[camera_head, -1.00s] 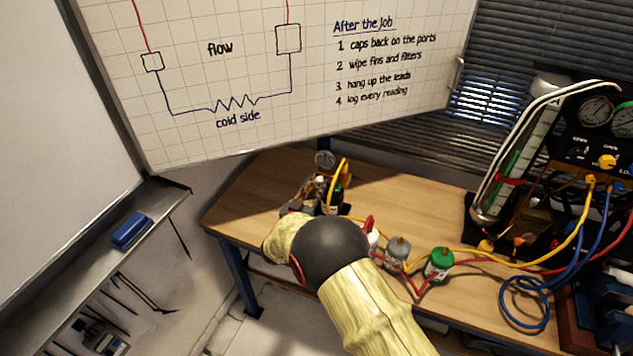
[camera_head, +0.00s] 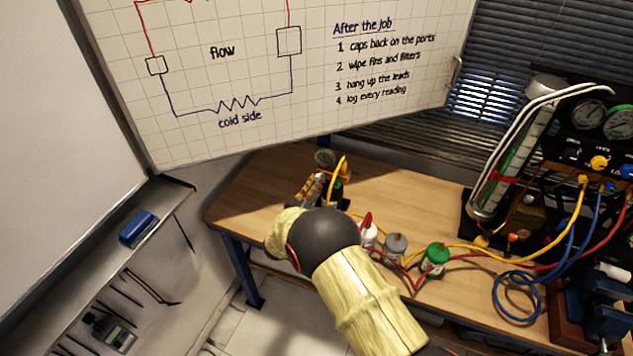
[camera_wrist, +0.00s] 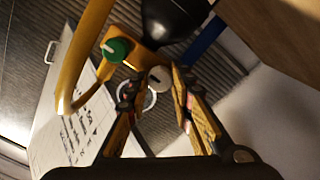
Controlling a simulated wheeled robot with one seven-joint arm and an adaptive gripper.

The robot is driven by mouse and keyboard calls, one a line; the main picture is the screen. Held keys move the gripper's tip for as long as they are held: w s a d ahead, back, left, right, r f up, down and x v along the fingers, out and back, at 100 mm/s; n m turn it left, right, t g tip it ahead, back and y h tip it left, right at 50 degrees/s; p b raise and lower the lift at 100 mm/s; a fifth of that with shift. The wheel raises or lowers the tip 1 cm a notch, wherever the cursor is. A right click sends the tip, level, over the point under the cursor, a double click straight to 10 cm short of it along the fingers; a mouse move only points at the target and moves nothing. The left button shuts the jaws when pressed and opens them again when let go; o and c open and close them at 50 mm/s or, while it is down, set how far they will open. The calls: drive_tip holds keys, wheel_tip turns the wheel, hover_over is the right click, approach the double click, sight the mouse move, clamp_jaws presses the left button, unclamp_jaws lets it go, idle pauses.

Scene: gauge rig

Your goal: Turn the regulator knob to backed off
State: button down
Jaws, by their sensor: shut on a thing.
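The regulator (camera_head: 345,170), a brass body with a round gauge (camera_head: 325,158) and a yellow hose, stands at the back left of the bench. In the wrist view, a pale grey round knob (camera_wrist: 158,77) with a dark mark sits between my fingertips; I take it as the regulator knob. My gripper (camera_wrist: 160,80) is shut on it, a finger on each side. A green knob (camera_wrist: 115,48) sits apart on the same yellow body, beside a black cylinder (camera_wrist: 172,18). In the head view my gripper (camera_head: 314,187) is at the regulator, and my forearm partly hides the area.
White (camera_head: 368,235), grey (camera_head: 396,246) and green-topped (camera_head: 435,258) containers stand along the front edge near my arm. Yellow, red and blue hoses run right to a gauge manifold (camera_head: 600,150). The bench (camera_head: 410,195) is clear behind the containers.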

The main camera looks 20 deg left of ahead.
drive_tip(key=shift+f, duration=0.2)
drive_tip(key=c, duration=1.9)
unclamp_jaws()
drive_tip(key=o, duration=0.4)
drive_tip(key=shift+r, duration=0.15)
drive_tip(key=shift+c, duration=0.2)
drive_tip(key=shift+s, duration=0.1)
drive_tip(key=s+a, duration=0.1)
drive_tip(key=s, duration=1)
drive_tip(key=shift+s, duration=0.4)
